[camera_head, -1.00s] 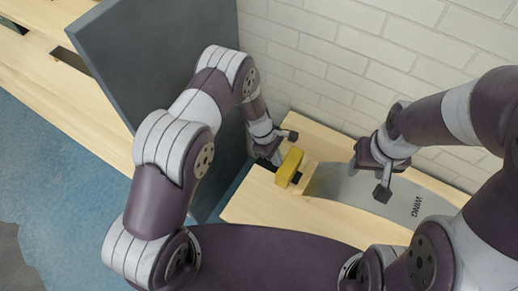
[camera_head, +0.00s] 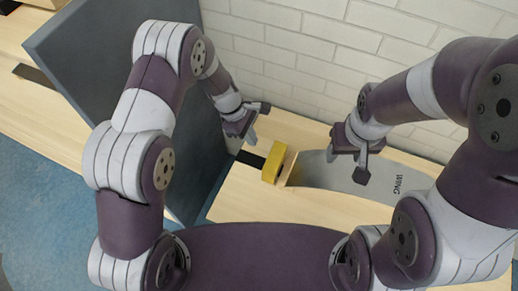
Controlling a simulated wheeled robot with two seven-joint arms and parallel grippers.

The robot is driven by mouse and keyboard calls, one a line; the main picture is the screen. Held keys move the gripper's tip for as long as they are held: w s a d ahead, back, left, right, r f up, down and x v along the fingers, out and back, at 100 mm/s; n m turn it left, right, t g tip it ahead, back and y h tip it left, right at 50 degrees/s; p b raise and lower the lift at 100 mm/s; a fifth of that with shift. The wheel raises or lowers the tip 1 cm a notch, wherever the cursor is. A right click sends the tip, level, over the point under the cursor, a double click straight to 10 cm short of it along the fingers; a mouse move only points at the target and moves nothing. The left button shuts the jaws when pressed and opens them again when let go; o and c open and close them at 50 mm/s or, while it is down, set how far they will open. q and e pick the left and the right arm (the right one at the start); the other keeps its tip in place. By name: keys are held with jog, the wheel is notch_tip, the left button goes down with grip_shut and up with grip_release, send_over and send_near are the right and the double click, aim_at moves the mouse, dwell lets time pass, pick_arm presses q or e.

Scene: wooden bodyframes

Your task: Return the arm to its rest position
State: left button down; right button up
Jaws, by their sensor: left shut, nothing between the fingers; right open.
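My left gripper (camera_head: 248,133) is shut and empty above the bench, to the left of the yellow block (camera_head: 273,163) and apart from it. Its arm rises in a bent shape on the left side of the head view. My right gripper (camera_head: 346,168) is open and empty above the grey panel marked "WING" (camera_head: 385,180). The yellow block stands at the left end of that panel. My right arm hides part of the panel's right side.
A large dark grey board (camera_head: 100,75) stands upright behind my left arm. A white brick wall (camera_head: 300,55) runs behind the wooden bench (camera_head: 255,204). A black strip (camera_head: 248,159) lies left of the yellow block. The blue floor (camera_head: 50,220) is clear at the lower left.

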pick_arm(q)
jog(key=s+a+r+m+t+y, duration=0.3)
jog(key=s+a+r+m+y, duration=0.1)
jog(key=s+a+r+m, duration=0.9)
notch_tip(320, 180, up, 4)
jog(key=shift+s+a+f+m, duration=0.1)
jog(key=shift+s+a+m, duration=0.3)
jog(key=shift+a, duration=0.8)
